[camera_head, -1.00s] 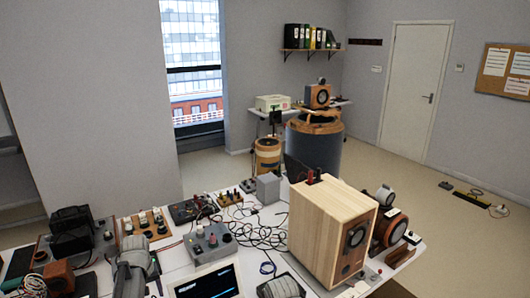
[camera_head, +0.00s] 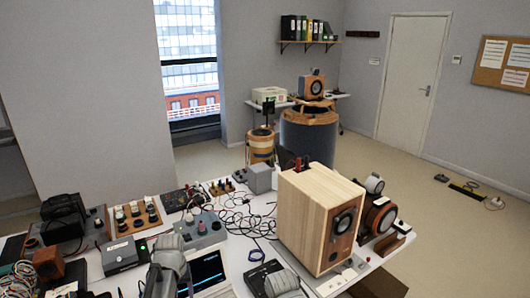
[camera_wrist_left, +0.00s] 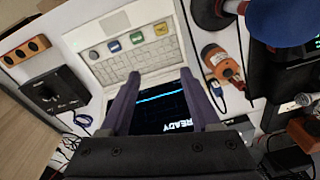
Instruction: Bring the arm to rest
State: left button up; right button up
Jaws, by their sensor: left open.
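My left gripper (camera_wrist_left: 160,76) shows in the left wrist view with its two dark fingers spread apart and nothing between them. It is over a white device (camera_wrist_left: 130,45) with keys, coloured buttons and a dark screen (camera_wrist_left: 168,115) reading "READY". I cannot tell how far above it the fingers are. In the head view, a grey arm link that looks like mine (camera_head: 168,262) is at the lower middle left, beside the lit screen (camera_head: 205,270). The left fingers are hidden there. My right gripper is in neither view.
A wooden speaker (camera_head: 305,215) stands upright on the crowded white table. Black cables (camera_head: 240,218), a grey knob box (camera_head: 203,230) and a switch board (camera_head: 135,213) lie behind the screen. A blue round thing (camera_wrist_left: 285,20) is at the wrist view's upper right.

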pick_arm(q)
jog(key=s+d+f+m+b, duration=0.3)
jog(key=s+d, duration=0.3)
jog(key=d, duration=0.4)
jog(key=s+d+f+m+g+b, duration=0.1)
jog(key=s+d+f+m+b, duration=0.2)
jog(key=s+d, duration=0.4)
jog(key=d+f+m, duration=0.1)
jog(key=d, duration=0.2)
jog(key=shift+s+y+b, duration=0.3)
jog(key=shift+b, duration=0.05)
